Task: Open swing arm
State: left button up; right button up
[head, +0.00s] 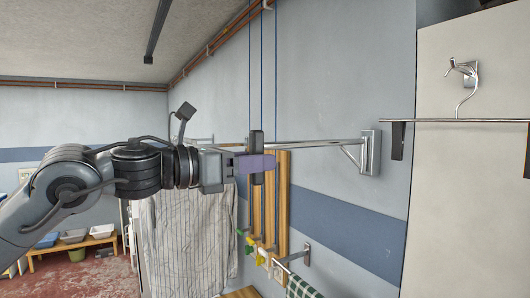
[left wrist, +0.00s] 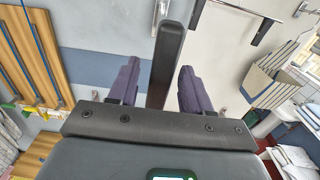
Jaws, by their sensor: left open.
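The swing arm is a chrome bar (head: 315,143) that runs left from a bracket (head: 371,152) on the blue-grey wall. A dark upright grip piece (head: 256,140) stands at its left end. My left gripper (head: 257,163), with purple fingers, is at this grip piece. In the left wrist view the dark grip piece (left wrist: 166,60) stands between the two fingers of my left gripper (left wrist: 153,85), with gaps visible on both sides. The gripper is open. The fingers hide part of the grip piece in the head view. My right gripper is not in view.
A striped cloth (head: 185,245) hangs below my left arm. A wooden board (head: 282,205) with coloured hooks is on the wall behind the gripper. A rail (head: 293,257) holds a checked cloth (head: 302,288). A hanger and rod (head: 460,120) are at the right.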

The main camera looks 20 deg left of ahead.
pick_arm(q)
jog(key=shift+p+x, duration=0.3)
jog(key=shift+x, duration=1)
grip_shut()
